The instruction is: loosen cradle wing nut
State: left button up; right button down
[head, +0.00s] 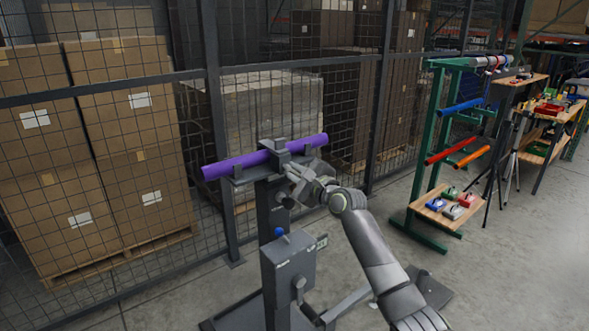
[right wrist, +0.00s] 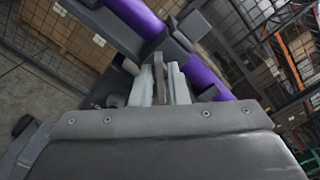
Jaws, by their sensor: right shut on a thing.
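A purple tube (head: 228,165) lies in the grey cradle (head: 280,155) on top of a dark grey stand. A clamp block crosses over the tube's middle. My right gripper (head: 294,177) reaches in from the lower right, at the near side of the cradle just below the tube. In the right wrist view my right gripper (right wrist: 164,84) has its pale fingers shut on a thin, upright grey piece, which looks like the wing nut (right wrist: 159,70). In the head view the wing nut is too small and covered to make out. The left gripper is not in view.
A grey box (head: 288,265) with a blue knob sits lower on the stand. A mesh fence (head: 215,120) runs behind, with stacked cartons (head: 120,130) beyond. A green rack (head: 430,150) with coloured tubes stands right.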

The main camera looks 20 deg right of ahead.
jog(key=n, duration=0.3)
jog(key=shift+f, duration=0.15)
jog(key=n+b, duration=0.5)
jog(key=n, duration=0.6)
jog(key=n+b, duration=0.5)
jog(key=n, duration=0.6)
jog(key=n+b, duration=0.5)
jog(key=n, duration=0.6)
jog(key=shift+w+d+f+n, duration=0.15)
jog(key=shift+d+f+n, duration=0.1)
jog(key=shift+d+n, duration=0.15)
jog(key=shift+r+n+b, duration=0.1)
jog(key=shift+n+b, duration=0.4)
jog(key=shift+n, duration=0.6)
